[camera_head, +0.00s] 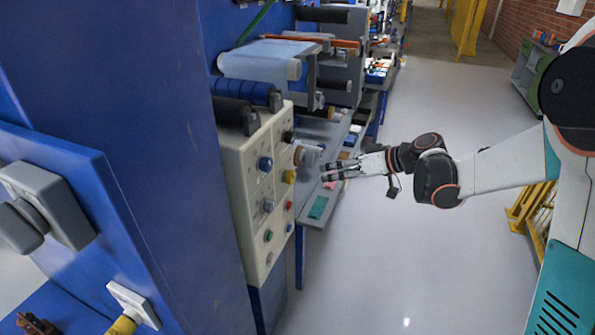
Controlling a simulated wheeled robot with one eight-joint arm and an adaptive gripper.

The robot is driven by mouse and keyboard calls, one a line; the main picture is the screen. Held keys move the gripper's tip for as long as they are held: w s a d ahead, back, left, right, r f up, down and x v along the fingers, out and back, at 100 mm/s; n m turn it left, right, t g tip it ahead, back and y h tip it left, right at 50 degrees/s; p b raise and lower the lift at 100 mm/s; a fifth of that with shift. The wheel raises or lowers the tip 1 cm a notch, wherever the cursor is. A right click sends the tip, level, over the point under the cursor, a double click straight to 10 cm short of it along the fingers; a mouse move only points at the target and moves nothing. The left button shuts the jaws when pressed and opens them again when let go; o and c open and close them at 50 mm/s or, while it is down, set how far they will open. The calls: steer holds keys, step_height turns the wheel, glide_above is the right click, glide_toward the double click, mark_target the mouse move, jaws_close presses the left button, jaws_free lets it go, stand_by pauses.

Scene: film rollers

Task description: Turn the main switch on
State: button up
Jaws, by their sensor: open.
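A cream control panel (252,170) stands on the near end of the blue machine, with several coloured knobs and buttons on its face. A big grey switch box with a rounded handle (45,205) is on the blue cabinet at the left. No label is readable, so I cannot tell which is the main switch. My gripper (325,172) is open and empty, pointing left at the panel.
Blue machine benches with film rollers (262,66) run back along the left. A grey shelf (318,208) with small items lies behind and below my gripper. The pale floor (400,270) is open at the right. Yellow rails (532,208) stand far right.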

steer(key=w+f+n+y, duration=0.3)
steer(key=w+f, duration=0.3)
steer(key=n+y, duration=0.2)
steer(key=y, duration=0.1)
glide_toward(294, 178)
steer(key=shift+t, duration=0.3)
steer(key=b+x, duration=0.3)
steer(key=x, duration=0.5)
steer(key=shift+s+f, duration=0.15)
steer(key=shift+w+a, duration=0.25)
steer(key=shift+a, duration=0.4)
steer(key=shift+c, duration=0.4)
steer(key=c, duration=1)
